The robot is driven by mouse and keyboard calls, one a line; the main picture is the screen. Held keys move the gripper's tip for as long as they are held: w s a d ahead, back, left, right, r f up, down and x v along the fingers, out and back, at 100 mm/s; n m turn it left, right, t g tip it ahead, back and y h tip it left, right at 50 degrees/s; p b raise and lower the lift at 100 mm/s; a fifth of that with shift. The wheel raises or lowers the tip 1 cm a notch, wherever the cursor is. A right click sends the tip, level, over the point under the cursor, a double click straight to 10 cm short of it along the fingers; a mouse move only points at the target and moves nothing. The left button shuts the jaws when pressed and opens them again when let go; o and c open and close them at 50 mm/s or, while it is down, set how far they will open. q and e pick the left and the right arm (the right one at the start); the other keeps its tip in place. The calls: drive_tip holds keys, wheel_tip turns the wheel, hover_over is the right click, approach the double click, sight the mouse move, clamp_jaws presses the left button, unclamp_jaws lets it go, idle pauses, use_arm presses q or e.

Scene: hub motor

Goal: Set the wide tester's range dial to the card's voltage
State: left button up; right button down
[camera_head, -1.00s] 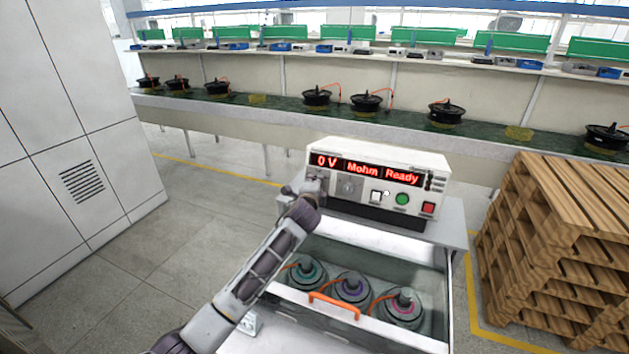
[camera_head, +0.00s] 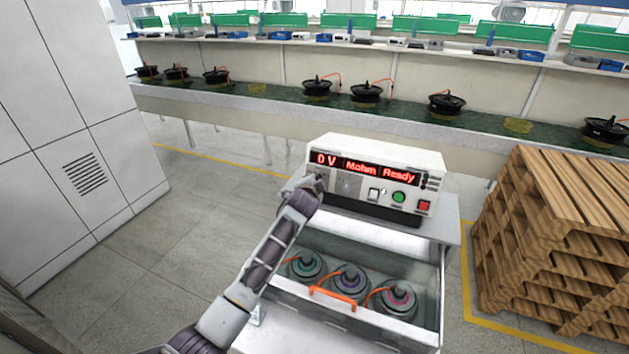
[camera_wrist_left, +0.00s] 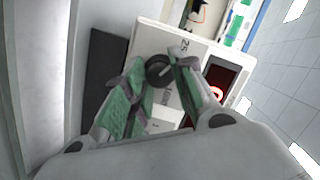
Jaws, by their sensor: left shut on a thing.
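The wide tester (camera_head: 420,163), a white box with a red lit display (camera_head: 365,168) reading "0 V", "Mohm" and "Ready", stands on a grey cabinet top. My left gripper (camera_head: 318,184) is at the left part of its front panel and covers some of it. In the left wrist view, the fingers with green pads of my left gripper (camera_wrist_left: 157,75) are shut on a round dark dial knob (camera_wrist_left: 158,70). Printed numbers lie around the knob, too small to read fully. The voltage card cannot be made out. My right gripper is not in view.
Below the tester, an open drawer with an orange handle (camera_head: 333,298) holds three hub motors (camera_head: 349,281). Stacked wooden pallets (camera_head: 550,240) stand at right. A long bench (camera_head: 290,110) with several motors runs behind. A white cabinet (camera_head: 80,130) is at left, with open floor beside it.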

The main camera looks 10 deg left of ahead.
use_arm(q)
drive_tip(key=shift+f, duration=0.15)
drive_tip(key=o, duration=1)
drive_tip(key=shift+o, duration=0.2)
drive_tip(key=shift+s+r, duration=0.1)
drive_tip(key=shift+r, duration=0.1)
drive_tip(key=v, duration=1.1)
drive_tip(key=shift+s, duration=0.4)
